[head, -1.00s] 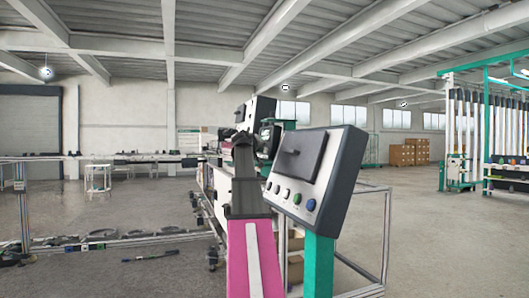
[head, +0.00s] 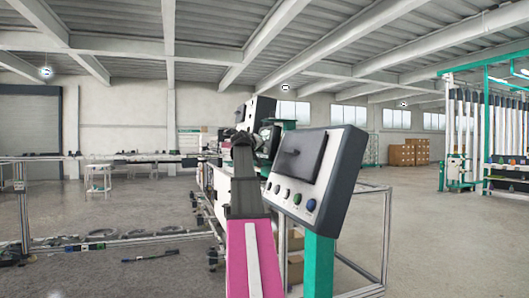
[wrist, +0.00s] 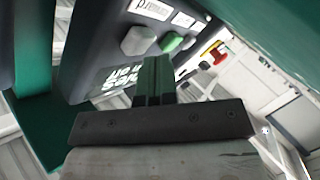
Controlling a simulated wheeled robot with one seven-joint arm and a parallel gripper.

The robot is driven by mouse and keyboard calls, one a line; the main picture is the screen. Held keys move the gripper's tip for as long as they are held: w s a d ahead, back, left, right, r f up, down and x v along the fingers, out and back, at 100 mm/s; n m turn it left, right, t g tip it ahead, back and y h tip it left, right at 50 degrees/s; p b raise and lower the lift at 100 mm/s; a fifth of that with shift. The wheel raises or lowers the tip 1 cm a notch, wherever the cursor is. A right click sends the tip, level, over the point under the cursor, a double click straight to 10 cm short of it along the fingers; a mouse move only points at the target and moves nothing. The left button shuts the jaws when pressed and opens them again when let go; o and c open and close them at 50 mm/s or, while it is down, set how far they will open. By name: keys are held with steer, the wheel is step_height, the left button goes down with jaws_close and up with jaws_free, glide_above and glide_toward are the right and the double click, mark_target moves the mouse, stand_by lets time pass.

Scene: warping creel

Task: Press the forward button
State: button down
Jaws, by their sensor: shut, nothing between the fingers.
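In the wrist view my gripper (wrist: 156,62) is shut and empty. Its dark green fingertips point at a dark control panel (wrist: 95,45). A grey button (wrist: 138,40) is just beyond and left of the tips, and a green button (wrist: 172,42) is just beyond and right. The white label (wrist: 150,9) above the grey button is upside down and seems to read "forward". Whether the tips touch either button I cannot tell. In the head view my arm reaches toward the machine in the middle, and the gripper itself cannot be made out.
A red stop knob (wrist: 212,55) on yellow is at the wrist view's right. In the head view, a nearer console (head: 334,175) with a screen and several buttons stands on a green post (head: 318,262), close right of my arm. Open floor (head: 110,215) lies to the left.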

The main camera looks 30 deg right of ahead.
steer(key=shift+w+a+r, duration=0.1)
steer(key=shift+a, duration=0.3)
steer(key=shift+a, duration=0.15)
steer(key=shift+w+a+r, duration=0.15)
steer(key=shift+w+a, duration=0.05)
steer(key=shift+a, duration=0.55)
steer(key=shift+w+a+r, duration=0.1)
steer(key=shift+w+a, duration=0.05)
steer(key=shift+a, duration=0.6)
steer(key=shift+w+a+r, duration=0.15)
steer(key=shift+w+a, duration=0.05)
steer(key=shift+a, duration=0.55)
